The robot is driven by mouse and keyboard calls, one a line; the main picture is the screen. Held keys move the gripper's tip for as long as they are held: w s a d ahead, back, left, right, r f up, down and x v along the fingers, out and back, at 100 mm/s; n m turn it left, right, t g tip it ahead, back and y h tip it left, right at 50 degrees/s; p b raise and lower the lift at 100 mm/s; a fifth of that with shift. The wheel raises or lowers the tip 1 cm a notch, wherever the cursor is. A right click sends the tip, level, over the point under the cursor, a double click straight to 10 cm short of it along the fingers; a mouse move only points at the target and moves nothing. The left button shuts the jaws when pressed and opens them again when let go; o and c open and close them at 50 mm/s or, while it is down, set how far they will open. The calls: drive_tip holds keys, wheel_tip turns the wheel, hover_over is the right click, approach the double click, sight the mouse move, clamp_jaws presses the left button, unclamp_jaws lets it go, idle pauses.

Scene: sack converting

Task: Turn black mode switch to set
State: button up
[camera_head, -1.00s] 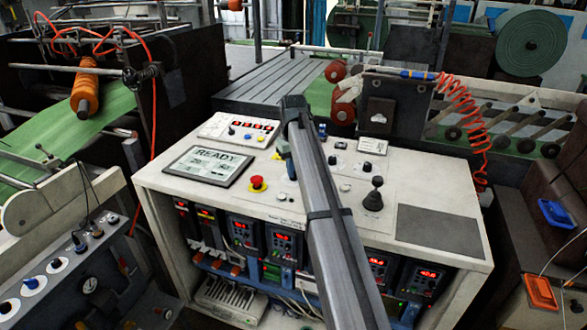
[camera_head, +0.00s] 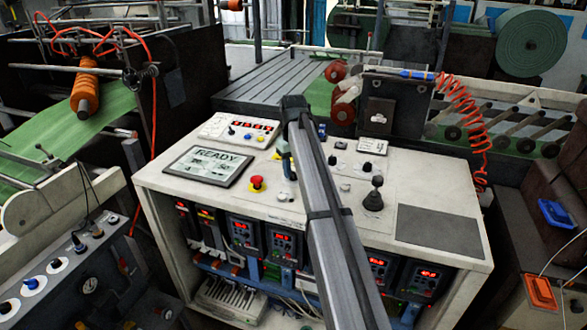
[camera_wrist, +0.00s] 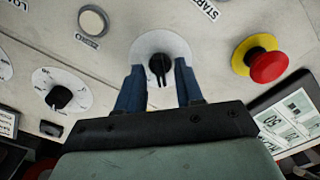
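A black switch knob (camera_wrist: 160,67) on a round white plate sits between my fingers in the wrist view. Its narrow end points down toward my gripper, and I cannot read its position marks. My gripper (camera_wrist: 160,87) is open, with one blue finger on each side of the knob and a visible gap on both sides. In the head view my arm hides this knob, and only a bit of blue finger (camera_head: 291,168) shows beside the arm, low over the white console top.
A red emergency button (camera_wrist: 268,65) on a yellow base and a READY screen (camera_head: 211,164) lie close by. Another black dial (camera_wrist: 59,97) and a pale button (camera_wrist: 93,20) are on the other side. A black joystick (camera_head: 374,194) stands farther right on the console (camera_head: 320,227).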

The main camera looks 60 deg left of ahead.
sight(294, 172)
drive_tip(key=shift+r, duration=0.1)
wheel_tip(294, 172, up, 14)
idle(0.5)
drive_tip(key=shift+f, duration=0.2)
